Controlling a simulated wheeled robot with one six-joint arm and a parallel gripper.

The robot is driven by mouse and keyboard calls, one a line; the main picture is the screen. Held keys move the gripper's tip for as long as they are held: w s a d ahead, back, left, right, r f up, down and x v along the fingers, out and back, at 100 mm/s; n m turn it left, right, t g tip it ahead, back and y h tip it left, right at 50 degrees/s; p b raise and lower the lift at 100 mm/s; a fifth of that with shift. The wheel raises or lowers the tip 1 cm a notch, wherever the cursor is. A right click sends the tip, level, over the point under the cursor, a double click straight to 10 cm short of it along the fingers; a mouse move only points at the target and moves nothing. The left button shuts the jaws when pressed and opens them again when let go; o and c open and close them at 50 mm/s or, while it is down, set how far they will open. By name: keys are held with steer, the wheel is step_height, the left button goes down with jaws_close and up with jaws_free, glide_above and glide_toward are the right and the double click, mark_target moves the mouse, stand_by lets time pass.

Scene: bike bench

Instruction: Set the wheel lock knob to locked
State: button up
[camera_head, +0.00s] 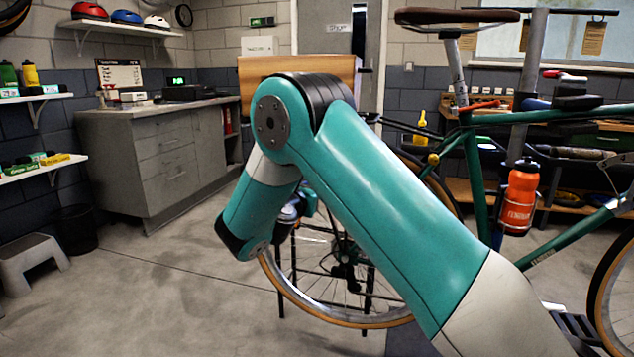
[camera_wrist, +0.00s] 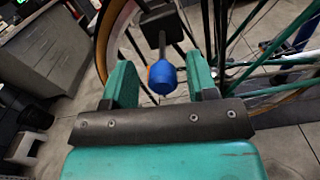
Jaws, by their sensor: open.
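In the wrist view, a blue knob (camera_wrist: 163,80) with an orange edge on its left side hangs at the end of a dark stem below a black block (camera_wrist: 160,25). The bike's rear wheel (camera_wrist: 106,38) is behind it. My gripper (camera_wrist: 159,62) is open, with one teal finger on each side of the knob and a visible gap to both. I cannot tell whether the knob lies at the depth of the fingertips. In the head view, my arm hides most of my gripper, and I cannot make out the knob beside the rear wheel (camera_head: 330,318).
The green bike frame (camera_head: 478,185) carries an orange bottle (camera_head: 519,198) at the right. A grey cabinet (camera_head: 165,160), a step stool (camera_head: 30,262) and a dark bin (camera_head: 76,228) are at the left. The floor at the front left is clear.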

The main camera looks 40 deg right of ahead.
steer(key=shift+w+d, duration=0.4)
steer(key=shift+d, duration=0.25)
steer(key=shift+d, duration=0.2)
jaws_close()
steer(key=p+x, duration=0.3)
steer(key=shift+s, duration=0.1)
jaws_free()
steer(key=shift+a, duration=0.1)
